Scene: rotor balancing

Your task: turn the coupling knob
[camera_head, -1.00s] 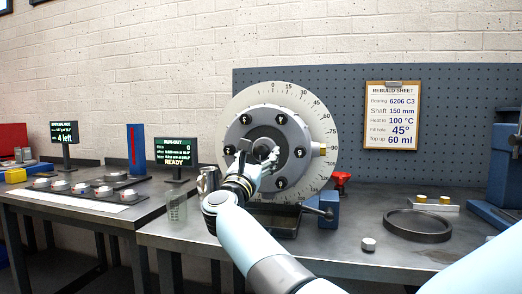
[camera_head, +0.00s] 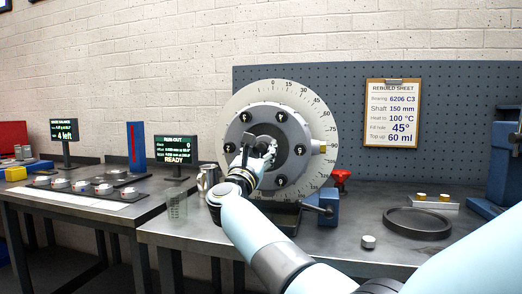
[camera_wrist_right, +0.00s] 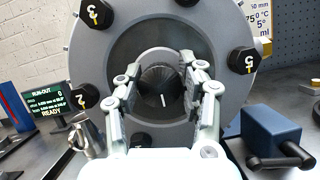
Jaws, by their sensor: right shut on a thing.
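The coupling knob (camera_wrist_right: 158,88) is dark and ribbed, with a white index line pointing down in the right wrist view. It sits at the centre of a grey coupling disc (camera_head: 268,117) with several dark bolts. My right gripper (camera_wrist_right: 158,98) has its fingers on either side of the knob and is shut on it. In the head view the right gripper (camera_head: 258,153) reaches the middle of the disc and hides part of the knob. My left gripper is not in view.
A white degree dial (camera_head: 319,115) surrounds the disc. A blue vise-like block (camera_head: 328,208) stands at its lower right. A glass beaker (camera_head: 177,206) and a metal jug (camera_head: 207,177) stand left of it. A dark ring (camera_head: 418,224) lies on the bench at right. A run-out screen (camera_head: 175,150) reads READY.

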